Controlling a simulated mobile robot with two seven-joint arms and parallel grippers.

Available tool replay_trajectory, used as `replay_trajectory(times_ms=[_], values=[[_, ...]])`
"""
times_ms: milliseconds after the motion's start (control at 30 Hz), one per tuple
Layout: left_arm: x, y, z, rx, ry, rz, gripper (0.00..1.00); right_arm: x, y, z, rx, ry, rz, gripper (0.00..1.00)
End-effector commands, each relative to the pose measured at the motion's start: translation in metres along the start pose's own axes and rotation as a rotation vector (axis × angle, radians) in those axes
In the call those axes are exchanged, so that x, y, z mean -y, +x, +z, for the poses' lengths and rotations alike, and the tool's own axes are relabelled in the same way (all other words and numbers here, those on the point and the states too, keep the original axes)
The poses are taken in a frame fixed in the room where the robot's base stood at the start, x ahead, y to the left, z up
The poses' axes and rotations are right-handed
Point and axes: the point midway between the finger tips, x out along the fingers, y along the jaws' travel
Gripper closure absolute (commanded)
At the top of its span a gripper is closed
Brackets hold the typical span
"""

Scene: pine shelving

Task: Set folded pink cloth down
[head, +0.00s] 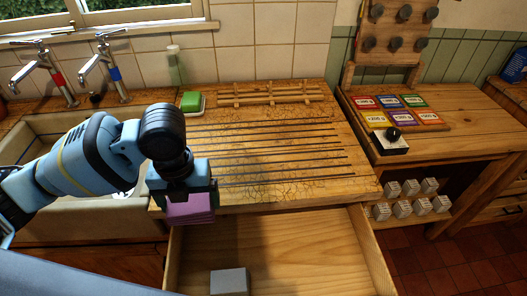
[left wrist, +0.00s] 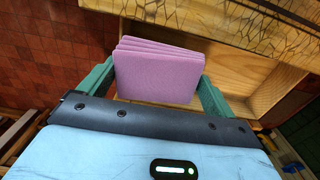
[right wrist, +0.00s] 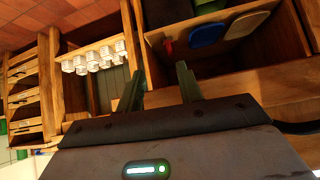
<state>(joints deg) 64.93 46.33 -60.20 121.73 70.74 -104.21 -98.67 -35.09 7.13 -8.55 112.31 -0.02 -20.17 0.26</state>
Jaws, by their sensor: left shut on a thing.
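The folded pink cloth (head: 190,208) is a flat, layered stack held below my left gripper (head: 187,192), at the left front edge of the wooden drainboard. In the left wrist view the cloth (left wrist: 157,72) sits between the two green fingers of my left gripper (left wrist: 157,85), which is shut on it. The open drawer (head: 300,240) lies below and to the right of the cloth. My right gripper (right wrist: 160,88) shows only in the right wrist view; its fingers are apart with nothing between them.
A grey block (head: 229,281) lies in the drawer. A green sponge (head: 192,101) in a dish and a wooden rack (head: 270,93) stand at the back of the grooved drainboard (head: 290,150). The sink (head: 60,140) is left. Several white blocks (right wrist: 95,57) sit on a shelf at right.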

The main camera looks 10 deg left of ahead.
Motion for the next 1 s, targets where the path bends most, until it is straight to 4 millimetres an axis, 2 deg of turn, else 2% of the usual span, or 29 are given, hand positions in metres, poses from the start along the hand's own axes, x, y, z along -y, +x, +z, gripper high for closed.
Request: replay_trajectory(times_ms=[233,367,800,1000], values=[[0.0,0.0,0.001,-0.001,0.004,0.0,0.32,0.001,0.0,0.001,0.002,0.003,0.0,0.64],[0.0,0.002,0.012,-0.001,0.0,0.0,0.32,0.001,0.0,0.003,0.005,0.004,0.0,0.64],[0.0,0.012,0.106,-0.003,-0.002,0.0,0.32,0.003,0.0,0.013,0.023,0.01,-0.004,0.64],[0.0,0.015,0.139,-0.002,0.0,0.0,0.32,0.005,0.001,0.019,0.035,0.014,-0.006,0.64]])
